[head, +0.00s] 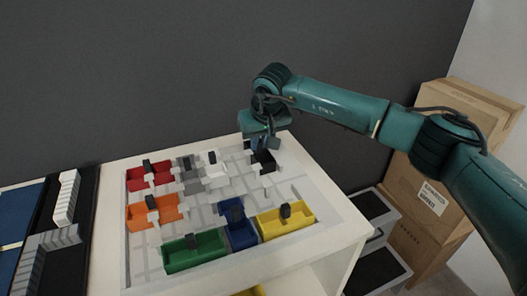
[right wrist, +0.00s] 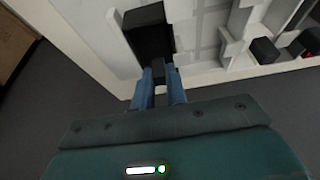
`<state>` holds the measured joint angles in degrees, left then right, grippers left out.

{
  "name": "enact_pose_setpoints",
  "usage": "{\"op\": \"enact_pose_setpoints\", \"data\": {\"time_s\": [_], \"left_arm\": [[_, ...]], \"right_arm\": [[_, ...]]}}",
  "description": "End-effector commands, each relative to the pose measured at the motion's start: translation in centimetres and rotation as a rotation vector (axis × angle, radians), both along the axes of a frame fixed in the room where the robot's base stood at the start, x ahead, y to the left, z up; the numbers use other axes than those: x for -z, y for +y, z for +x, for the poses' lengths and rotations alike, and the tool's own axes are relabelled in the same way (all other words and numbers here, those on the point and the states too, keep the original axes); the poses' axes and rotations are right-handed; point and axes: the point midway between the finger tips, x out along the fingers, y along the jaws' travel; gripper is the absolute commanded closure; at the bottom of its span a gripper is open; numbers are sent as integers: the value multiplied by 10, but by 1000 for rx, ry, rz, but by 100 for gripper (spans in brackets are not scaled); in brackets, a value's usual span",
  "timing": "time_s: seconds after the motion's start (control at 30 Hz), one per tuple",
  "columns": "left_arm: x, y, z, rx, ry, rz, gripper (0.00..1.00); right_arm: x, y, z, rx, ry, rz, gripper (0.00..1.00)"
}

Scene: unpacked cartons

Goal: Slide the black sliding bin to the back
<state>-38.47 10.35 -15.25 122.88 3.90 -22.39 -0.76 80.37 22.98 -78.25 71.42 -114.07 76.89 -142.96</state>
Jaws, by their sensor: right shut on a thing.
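The black sliding bin (head: 264,164) sits at the back right of the grey slotted board on the white table. It also shows at the top of the right wrist view (right wrist: 147,38). My right gripper (head: 263,144) is at the bin's upper edge and hides part of it. In the right wrist view, its two blue fingers (right wrist: 160,82) are shut on the bin's dark handle (right wrist: 158,73). My left gripper is not in view.
A dark wall (head: 150,70) stands behind. Cartons (head: 420,190) stand at right.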

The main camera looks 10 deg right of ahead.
Motion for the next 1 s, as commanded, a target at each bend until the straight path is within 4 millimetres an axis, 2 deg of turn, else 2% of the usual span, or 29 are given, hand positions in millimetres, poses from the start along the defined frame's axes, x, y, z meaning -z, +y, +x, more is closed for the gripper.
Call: {"op": "enact_pose_setpoints", "data": {"time_s": [0.27, 0.3, 0.57, 0.83, 1.0], "left_arm": [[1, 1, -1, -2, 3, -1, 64], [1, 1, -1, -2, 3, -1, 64], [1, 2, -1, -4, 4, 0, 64], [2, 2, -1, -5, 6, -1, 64], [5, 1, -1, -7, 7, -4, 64]], "right_arm": [[-1, 0, 5, 1, -17, 4, 100], [-2, 0, 5, 1, -18, 4, 85], [-1, 0, 4, 1, -13, 3, 64], [-2, 0, 2, 0, -11, 3, 64], [-20, -1, -4, 0, -14, 3, 64]]}}
